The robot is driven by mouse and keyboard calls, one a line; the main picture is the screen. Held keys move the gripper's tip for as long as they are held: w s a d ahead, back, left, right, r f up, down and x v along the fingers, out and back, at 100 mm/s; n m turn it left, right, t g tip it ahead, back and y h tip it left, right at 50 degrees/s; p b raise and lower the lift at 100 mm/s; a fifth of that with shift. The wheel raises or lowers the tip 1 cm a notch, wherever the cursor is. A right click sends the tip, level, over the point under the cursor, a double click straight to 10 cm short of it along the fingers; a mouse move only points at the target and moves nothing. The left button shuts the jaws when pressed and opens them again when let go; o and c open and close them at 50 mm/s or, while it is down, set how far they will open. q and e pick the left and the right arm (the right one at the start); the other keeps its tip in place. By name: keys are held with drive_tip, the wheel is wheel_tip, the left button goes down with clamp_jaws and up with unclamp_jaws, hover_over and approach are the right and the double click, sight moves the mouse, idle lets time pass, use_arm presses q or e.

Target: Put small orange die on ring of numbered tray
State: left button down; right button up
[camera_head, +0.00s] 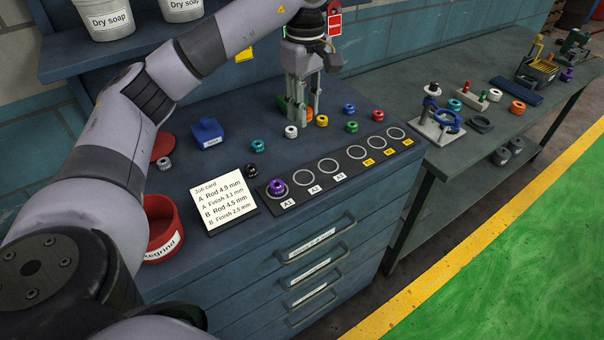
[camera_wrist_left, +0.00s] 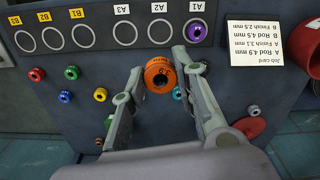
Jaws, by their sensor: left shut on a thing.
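My left gripper (camera_head: 304,118) points down over the bench behind the tray. It is shut on an orange die (camera_wrist_left: 160,75), a ring with a dark bore. In the head view the fingers hide most of this die (camera_head: 309,113). I cannot tell whether it touches the bench. The numbered tray (camera_head: 300,190) is a dark strip along the bench front with white rings, labelled A1 to A3 in white and B1 to B3 in yellow. A purple die (camera_head: 277,187) sits on the A1 ring; the other rings are empty. My right gripper is not in view.
Loose dies lie behind the tray, including white (camera_head: 291,131), yellow (camera_head: 322,121), green (camera_head: 351,127), red (camera_head: 378,115) and teal (camera_head: 258,146). A job card (camera_head: 222,203) and red bin (camera_head: 163,226) are at left. Another bench (camera_head: 455,190) holds fixtures.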

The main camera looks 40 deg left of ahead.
use_arm(q)
drive_tip(key=p, duration=0.1)
hover_over(305, 178)
wheel_tip(305, 178, down, 7)
wheel_tip(305, 178, down, 6)
drive_tip(key=shift+r+p, duration=0.15)
drive_tip(key=shift+p, duration=0.75)
drive_tip(key=shift+f, duration=0.3)
wheel_tip(305, 178, down, 3)
drive_tip(key=shift+f+p, duration=0.15)
drive_tip(key=shift+p, duration=0.45)
drive_tip(key=shift+a+f, duration=0.1)
drive_tip(key=shift+f, duration=0.35)
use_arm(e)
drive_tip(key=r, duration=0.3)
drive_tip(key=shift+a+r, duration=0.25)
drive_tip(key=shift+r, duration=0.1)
